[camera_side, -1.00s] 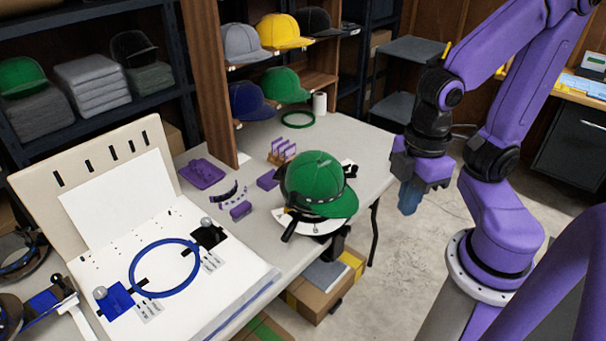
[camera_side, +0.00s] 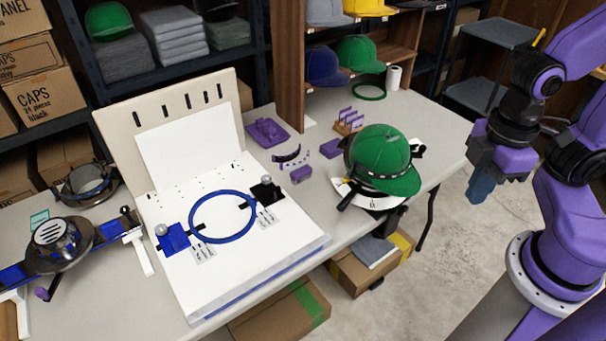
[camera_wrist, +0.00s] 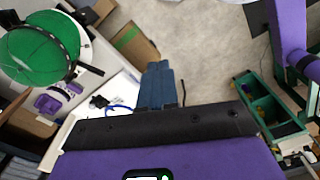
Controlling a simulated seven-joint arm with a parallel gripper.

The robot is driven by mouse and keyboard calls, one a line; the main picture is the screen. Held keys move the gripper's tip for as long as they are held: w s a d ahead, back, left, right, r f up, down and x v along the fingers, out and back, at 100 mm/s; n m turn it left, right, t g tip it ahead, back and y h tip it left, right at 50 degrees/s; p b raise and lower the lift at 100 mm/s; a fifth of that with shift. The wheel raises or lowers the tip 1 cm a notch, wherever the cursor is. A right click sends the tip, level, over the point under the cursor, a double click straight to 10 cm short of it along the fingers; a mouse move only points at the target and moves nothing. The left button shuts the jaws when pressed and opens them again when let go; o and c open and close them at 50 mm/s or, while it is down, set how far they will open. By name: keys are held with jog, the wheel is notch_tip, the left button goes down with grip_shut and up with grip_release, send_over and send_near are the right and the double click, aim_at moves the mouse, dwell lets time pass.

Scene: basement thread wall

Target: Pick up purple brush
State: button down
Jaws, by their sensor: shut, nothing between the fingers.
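My gripper (camera_side: 481,187) hangs over the floor, to the right of the table and clear of it. Its blue fingers are together and empty, and they also show in the wrist view (camera_wrist: 160,82). Several purple items are on the table in the side view: a small purple block (camera_side: 301,174), a purple piece (camera_side: 331,148) partly beside the green cap, and a flat purple holder (camera_side: 267,132). A small purple end (camera_side: 42,293) shows at the far left. I cannot tell which one is the brush. A purple item (camera_wrist: 48,104) shows near the green cap in the wrist view.
The green cap (camera_side: 383,158) sits on a stand at the table's right edge, between my gripper and the purple items. A white board with a blue hoop (camera_side: 223,216) fills the middle front. Cardboard boxes (camera_side: 365,268) are under the table. A green crate (camera_wrist: 268,106) stands right in the wrist view.

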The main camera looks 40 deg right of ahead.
dwell(0.3)
grip_release()
